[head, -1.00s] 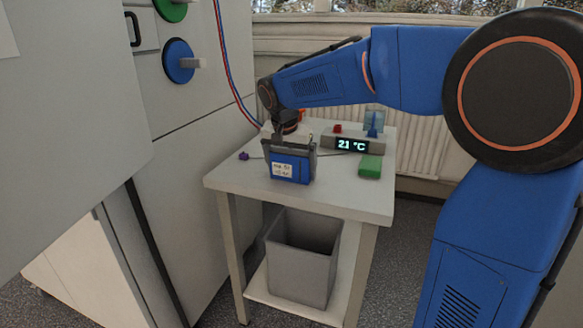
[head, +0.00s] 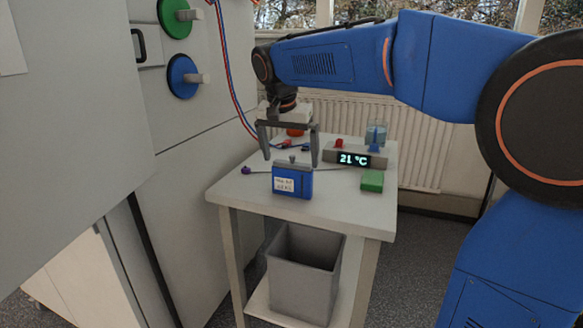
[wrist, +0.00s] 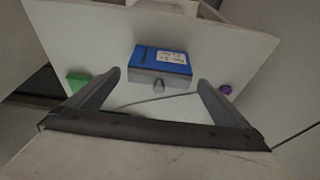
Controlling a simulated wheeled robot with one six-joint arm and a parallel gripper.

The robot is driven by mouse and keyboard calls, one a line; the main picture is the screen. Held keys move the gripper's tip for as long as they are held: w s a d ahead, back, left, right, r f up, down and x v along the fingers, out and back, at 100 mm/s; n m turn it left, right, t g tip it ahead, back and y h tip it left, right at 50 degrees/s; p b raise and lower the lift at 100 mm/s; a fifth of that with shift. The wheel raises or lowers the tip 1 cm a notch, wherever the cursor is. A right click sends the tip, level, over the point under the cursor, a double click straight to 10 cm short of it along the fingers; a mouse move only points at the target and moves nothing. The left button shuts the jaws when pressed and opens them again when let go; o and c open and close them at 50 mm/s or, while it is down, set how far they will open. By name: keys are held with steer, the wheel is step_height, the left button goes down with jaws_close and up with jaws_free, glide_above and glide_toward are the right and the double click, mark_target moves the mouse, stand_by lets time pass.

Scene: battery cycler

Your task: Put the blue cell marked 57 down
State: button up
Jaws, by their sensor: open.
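The blue cell (head: 292,181) with a white label stands upright on the small white table (head: 345,207), near its front edge. The writing on the label is too small to read surely. My gripper (head: 289,161) is open and empty above and behind the cell, its fingers apart from it. In the wrist view the cell (wrist: 161,60) lies beyond the two spread fingertips of my gripper (wrist: 158,82), with its grey terminal towards me.
A green block (head: 372,181) and a display unit reading 21 °C (head: 355,159) stand at the table's right. A small purple piece (head: 246,170) lies at the left. A grey bin (head: 303,270) stands on the lower shelf. The cabinet (head: 190,150) is close on the left.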

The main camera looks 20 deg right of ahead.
steer(key=shift+v, duration=0.8)
steer(key=s+d+f+n+y, duration=0.1)
steer(key=s+d+f+n, duration=0.15)
steer(key=s, duration=0.55)
steer(key=s+d+f+n, duration=0.1)
steer(key=s+d+f, duration=0.25)
steer(key=s, duration=0.45)
steer(key=s+d+f+n+t+y, duration=0.1)
steer(key=s+d+f+n+t, duration=0.1)
steer(key=s+f, duration=1.1)
steer(key=s+d+n, duration=0.1)
steer(key=s, duration=0.2)
steer(key=shift+f+n, duration=0.2)
steer(key=shift+n, duration=0.15)
